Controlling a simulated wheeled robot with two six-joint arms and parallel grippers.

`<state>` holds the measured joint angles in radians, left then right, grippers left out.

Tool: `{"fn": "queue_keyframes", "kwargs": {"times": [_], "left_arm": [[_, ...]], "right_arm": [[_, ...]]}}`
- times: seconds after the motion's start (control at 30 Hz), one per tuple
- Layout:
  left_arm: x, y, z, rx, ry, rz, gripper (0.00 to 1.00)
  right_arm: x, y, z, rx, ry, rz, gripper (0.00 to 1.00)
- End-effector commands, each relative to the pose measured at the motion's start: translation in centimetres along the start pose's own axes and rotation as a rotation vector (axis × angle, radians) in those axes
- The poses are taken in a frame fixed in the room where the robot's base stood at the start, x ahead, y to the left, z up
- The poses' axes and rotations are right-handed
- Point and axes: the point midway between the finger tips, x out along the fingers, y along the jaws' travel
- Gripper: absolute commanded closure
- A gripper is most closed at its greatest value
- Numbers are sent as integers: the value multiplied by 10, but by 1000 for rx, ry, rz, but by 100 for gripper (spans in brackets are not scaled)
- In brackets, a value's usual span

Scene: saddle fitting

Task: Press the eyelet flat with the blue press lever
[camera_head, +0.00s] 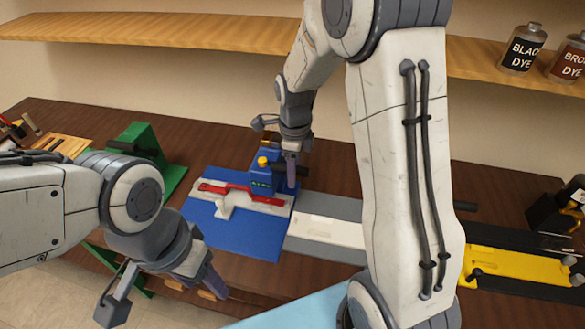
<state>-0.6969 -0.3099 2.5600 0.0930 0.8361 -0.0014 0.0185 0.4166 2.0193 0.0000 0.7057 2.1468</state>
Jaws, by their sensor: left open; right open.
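The blue press (261,182) stands at the back of a blue base plate (236,237). It has a yellow knob (262,161) on top and a dark bar at its right side; I cannot tell which part is the lever. A red strap (262,197) lies on a pale support (226,205) and runs to the press. The eyelet cannot be made out. My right gripper (277,146) is open, pointing down just above and behind the press; contact with it cannot be judged. My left gripper (163,288) is open and empty at the front left, apart from the blue plate.
A green stand (143,150) is left of the blue plate. A grey strip with a white plate (327,230) lies to its right. Further right is a yellow fixture (515,265). Dye bottles (522,46) stand on the back shelf (170,26). My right arm hides the middle right.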

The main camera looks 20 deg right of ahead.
Motion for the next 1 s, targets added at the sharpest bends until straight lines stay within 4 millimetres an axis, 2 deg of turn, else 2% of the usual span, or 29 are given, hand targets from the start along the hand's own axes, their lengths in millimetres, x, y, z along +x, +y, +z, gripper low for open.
{"fn": "queue_keyframes", "kwargs": {"times": [0.1, 0.13, 0.27, 0.5, 0.8, 1.0], "left_arm": [[-1, 0, 0, 0, 0, 0, 40], [-1, 0, 0, 0, 0, 0, 40], [-1, 0, 0, 0, 0, 0, 40], [1, 0, 0, 0, 0, 0, 40], [12, -1, 1, 0, 0, 0, 40], [12, -1, 1, 0, 0, 0, 40]], "right_arm": [[-1, 0, 0, 0, 0, 0, 40], [-1, 0, 0, 0, 0, 0, 44], [-1, 0, 0, 0, 0, 0, 94], [1, 1, 0, -1, 0, 0, 95], [14, 14, 0, -1, 1, 2, 95], [15, 16, 0, 0, 1, 3, 95]]}}
